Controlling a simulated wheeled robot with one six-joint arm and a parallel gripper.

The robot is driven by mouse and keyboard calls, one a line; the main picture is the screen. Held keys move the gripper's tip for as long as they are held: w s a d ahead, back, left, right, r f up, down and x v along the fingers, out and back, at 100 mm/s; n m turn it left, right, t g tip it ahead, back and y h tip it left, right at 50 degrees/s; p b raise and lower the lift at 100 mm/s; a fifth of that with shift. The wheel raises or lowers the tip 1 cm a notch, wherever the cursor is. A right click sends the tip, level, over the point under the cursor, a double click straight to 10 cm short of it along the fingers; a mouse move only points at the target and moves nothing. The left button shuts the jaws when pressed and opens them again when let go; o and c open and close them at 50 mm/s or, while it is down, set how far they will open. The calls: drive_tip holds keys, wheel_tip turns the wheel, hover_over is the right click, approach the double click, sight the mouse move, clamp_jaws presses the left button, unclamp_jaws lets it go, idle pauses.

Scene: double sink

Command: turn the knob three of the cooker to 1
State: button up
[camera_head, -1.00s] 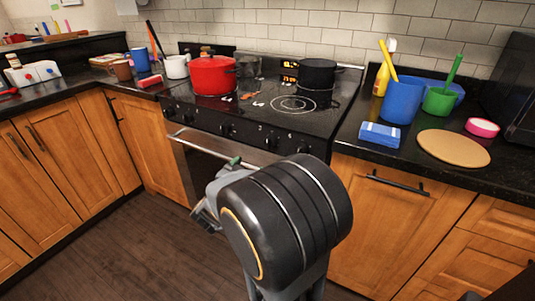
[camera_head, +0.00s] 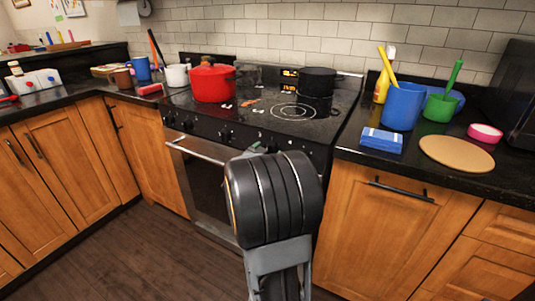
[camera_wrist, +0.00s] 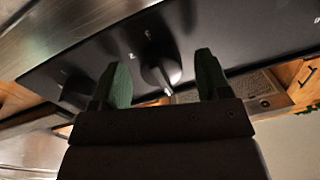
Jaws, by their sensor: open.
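The cooker (camera_head: 222,148) has a black front panel with a row of dark knobs; two at its left (camera_head: 226,134) show in the head view, and my arm hides others. In the wrist view a black knob (camera_wrist: 158,66) with a light pointer tip stands between my gripper's two green fingers. The pointer tip points down in that picture. A small light mark is on the panel beside this knob. My gripper (camera_wrist: 163,80) is open, with a finger on each side of the knob and gaps visible. I cannot tell the knob's number or exact setting. A second knob (camera_wrist: 76,92) lies left of the fingers.
A red pot (camera_head: 212,85) and a black pot (camera_head: 318,82) stand on the hob. The oven handle (camera_head: 196,149) runs below the knobs. A blue box (camera_head: 381,141), blue container (camera_head: 403,106) and round board (camera_head: 456,153) are on the right counter.

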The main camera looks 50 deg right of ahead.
drive_tip(key=c, duration=0.9)
drive_tip(key=shift+f+m+b, duration=0.2)
drive_tip(key=shift+m+b, duration=0.9)
drive_tip(key=shift+b, duration=0.15)
drive_tip(key=shift+w+r+m+h+b, duration=0.1)
drive_tip(key=shift+r+m+h+b, duration=0.05)
drive_tip(key=shift+m+b, duration=2.2)
drive_tip(key=shift+w+r+m+h+b, duration=0.1)
drive_tip(key=shift+m+h+b, duration=0.05)
drive_tip(key=shift+m+b, duration=2.15)
drive_tip(key=shift+m, duration=0.45)
